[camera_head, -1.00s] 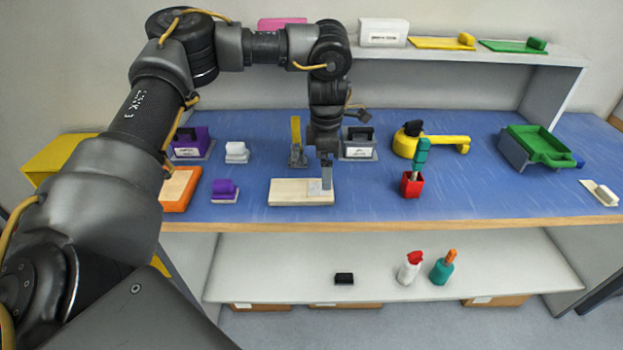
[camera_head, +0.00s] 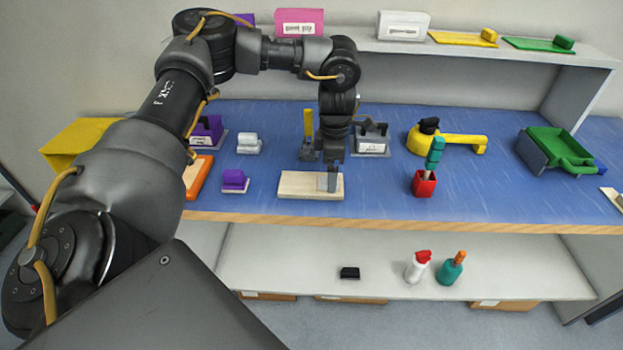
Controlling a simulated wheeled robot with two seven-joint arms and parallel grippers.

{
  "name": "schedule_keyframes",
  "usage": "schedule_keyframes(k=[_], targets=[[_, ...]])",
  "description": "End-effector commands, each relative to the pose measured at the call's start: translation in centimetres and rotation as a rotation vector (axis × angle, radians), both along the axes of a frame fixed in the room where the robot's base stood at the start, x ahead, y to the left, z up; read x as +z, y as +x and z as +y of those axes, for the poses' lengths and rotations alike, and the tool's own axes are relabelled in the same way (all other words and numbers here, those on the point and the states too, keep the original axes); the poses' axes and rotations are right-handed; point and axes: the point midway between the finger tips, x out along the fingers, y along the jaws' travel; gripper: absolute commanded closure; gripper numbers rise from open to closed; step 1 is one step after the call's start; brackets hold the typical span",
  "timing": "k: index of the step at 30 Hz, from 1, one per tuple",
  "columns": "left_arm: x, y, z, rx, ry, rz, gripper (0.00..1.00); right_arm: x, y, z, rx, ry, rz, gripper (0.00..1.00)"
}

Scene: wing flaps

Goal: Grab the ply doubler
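A pale plywood board (camera_head: 300,186), which looks like the ply doubler, lies flat near the front edge of the blue workbench (camera_head: 380,200). My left arm reaches in from the left and its gripper (camera_head: 330,183) points down at the board's right end. The fingers overlap a small grey patch there. I cannot tell whether they touch or grip the board, or how far apart they are. My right gripper is not in view.
Close by stand a purple block (camera_head: 234,180), a red cup with a teal-handled tool (camera_head: 425,186), and a yellow-handled tool (camera_head: 309,135). A yellow tool (camera_head: 447,140) and a green tray (camera_head: 555,150) are further right. Bottles (camera_head: 418,267) stand on the lower shelf.

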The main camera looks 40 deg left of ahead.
Motion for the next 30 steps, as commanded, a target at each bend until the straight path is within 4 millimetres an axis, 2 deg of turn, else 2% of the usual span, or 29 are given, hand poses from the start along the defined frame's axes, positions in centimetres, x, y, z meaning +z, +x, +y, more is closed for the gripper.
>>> schedule_keyframes(k=[3, 9, 17, 26, 30], targets=[[-1.7, -0.4, 0.2, 0.001, 0.001, 0.006, 0.00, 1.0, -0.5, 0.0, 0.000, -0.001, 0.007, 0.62], [-4.0, -0.3, 0.1, 0.000, 0.000, 0.002, 0.00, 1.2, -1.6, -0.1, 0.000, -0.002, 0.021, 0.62], [-4.3, -0.3, 0.1, 0.000, 0.000, 0.001, 0.00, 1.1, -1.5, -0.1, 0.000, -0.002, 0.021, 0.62], [-4.2, -0.3, 0.1, 0.000, 0.000, 0.001, 0.39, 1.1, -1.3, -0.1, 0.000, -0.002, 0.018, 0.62], [-4.2, -0.3, 0.1, 0.000, 0.000, 0.000, 0.42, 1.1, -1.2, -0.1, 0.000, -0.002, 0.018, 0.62]])
